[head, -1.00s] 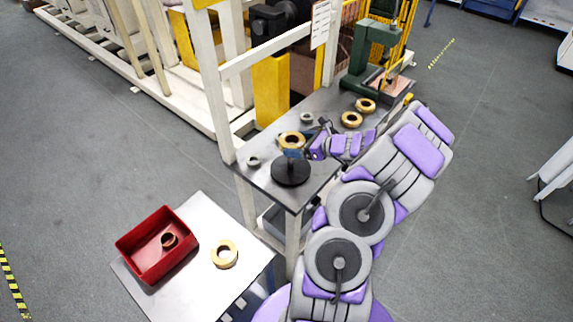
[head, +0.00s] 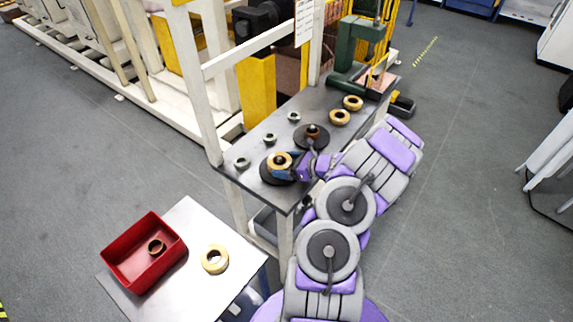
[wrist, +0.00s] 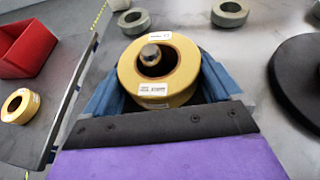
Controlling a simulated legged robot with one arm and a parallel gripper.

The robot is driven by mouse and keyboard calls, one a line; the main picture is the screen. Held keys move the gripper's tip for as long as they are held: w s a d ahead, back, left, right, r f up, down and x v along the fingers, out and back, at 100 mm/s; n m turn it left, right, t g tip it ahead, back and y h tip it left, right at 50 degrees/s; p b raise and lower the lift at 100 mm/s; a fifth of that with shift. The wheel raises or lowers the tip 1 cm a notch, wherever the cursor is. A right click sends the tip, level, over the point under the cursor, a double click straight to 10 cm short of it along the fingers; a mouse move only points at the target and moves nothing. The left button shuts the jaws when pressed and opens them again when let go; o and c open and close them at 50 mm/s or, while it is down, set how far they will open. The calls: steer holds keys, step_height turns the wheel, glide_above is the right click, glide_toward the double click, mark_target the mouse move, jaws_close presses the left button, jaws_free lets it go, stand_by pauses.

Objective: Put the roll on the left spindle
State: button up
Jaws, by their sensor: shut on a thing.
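The roll (head: 272,158) is a tan-gold ring with white labels. It is over the left spindle (head: 266,178), which has a black round base. In the wrist view the roll (wrist: 128,74) surrounds the spindle's metal post (wrist: 150,54), whose tip shows inside the hole, towards its far side. My gripper (head: 284,175) is shut on the roll, with blue fingers (wrist: 160,92) on both sides of it. Whether the roll rests on the base is hidden. The right spindle (head: 311,137) stands behind, with its post bare.
Small grey-green rings (head: 242,162) lie along the bench's left edge. Two more gold rolls (head: 340,117) lie farther back, near a green press (head: 349,60). A white frame post (head: 205,100) rises beside the bench. A lower table holds a red bin (head: 125,270) and another gold roll (head: 214,259).

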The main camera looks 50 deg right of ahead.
steer(key=shift+a+r, duration=0.1)
steer(key=shift+a, duration=0.45)
steer(key=o, duration=0.7)
steer(key=shift+d, duration=0.1)
steer(key=shift+o, duration=0.4)
steer(key=shift+d, duration=0.15)
steer(key=shift+d+f, duration=0.25)
steer(key=shift+d, duration=0.1)
steer(key=shift+a, duration=0.2)
steer(key=shift+a, duration=0.1)
